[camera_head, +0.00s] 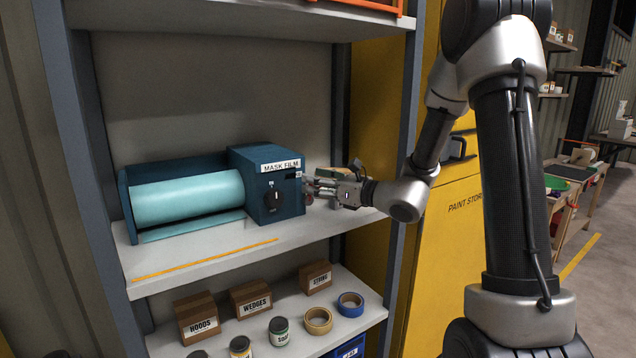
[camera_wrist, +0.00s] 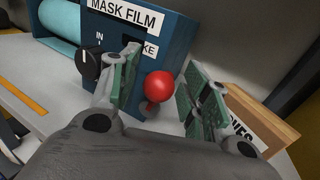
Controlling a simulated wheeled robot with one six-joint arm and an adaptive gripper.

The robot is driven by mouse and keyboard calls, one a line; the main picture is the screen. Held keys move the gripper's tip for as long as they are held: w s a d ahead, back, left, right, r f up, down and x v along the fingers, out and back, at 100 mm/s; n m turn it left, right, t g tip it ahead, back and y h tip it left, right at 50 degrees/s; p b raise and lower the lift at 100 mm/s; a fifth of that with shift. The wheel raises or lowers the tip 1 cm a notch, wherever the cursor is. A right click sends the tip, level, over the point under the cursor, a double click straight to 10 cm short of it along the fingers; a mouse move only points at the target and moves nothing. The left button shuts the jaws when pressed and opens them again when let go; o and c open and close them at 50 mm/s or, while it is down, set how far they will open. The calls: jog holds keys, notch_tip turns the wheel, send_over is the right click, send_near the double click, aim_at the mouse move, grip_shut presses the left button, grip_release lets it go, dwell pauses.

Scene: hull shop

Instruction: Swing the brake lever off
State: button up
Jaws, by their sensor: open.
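The blue mask film box (camera_head: 268,190) stands on the shelf with a roll of pale teal film (camera_head: 188,197) to its left. A black knob (camera_head: 273,201) is on its front face. In the wrist view, a red ball (camera_wrist: 159,85) on a short stem, which looks like the brake lever's end, sits at the box's right side. My gripper (camera_head: 312,190) is beside the box's right side. In the wrist view its open fingers (camera_wrist: 160,92) stand on either side of the red ball, with a gap at the right. Part of the brake label is hidden by the left finger.
The shelf (camera_head: 225,261) is clear in front of the film box. A grey upright (camera_head: 405,130) and a yellow paint cabinet (camera_head: 455,250) stand to the right.

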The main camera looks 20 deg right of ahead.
grip_shut()
jog(key=m, duration=0.1)
jog(key=d+f+m+t, duration=0.1)
jog(key=m, duration=0.1)
jog(key=d+m+y, duration=0.1)
jog(key=m, duration=0.1)
jog(key=shift+w+d+f+t, duration=0.15)
jog(key=shift+w+d+t, duration=0.1)
jog(key=shift+w+t, duration=0.15)
jog(key=shift+w+d+f+m+t+h, duration=0.15)
jog(key=shift+d+f+m+t, duration=0.15)
jog(key=shift+m, duration=0.55)
jog(key=shift+d+f+m+t+h, duration=0.1)
jog(key=shift+d+f+m+t, duration=0.2)
jog(key=shift+m, duration=0.5)
jog(key=shift+w+d+f+m+t+h, duration=0.15)
jog(key=shift+m+t, duration=0.25)
jog(key=shift+m, duration=0.45)
grip_release()
jog(key=shift+s, duration=0.1)
jog(key=v, duration=1.2)
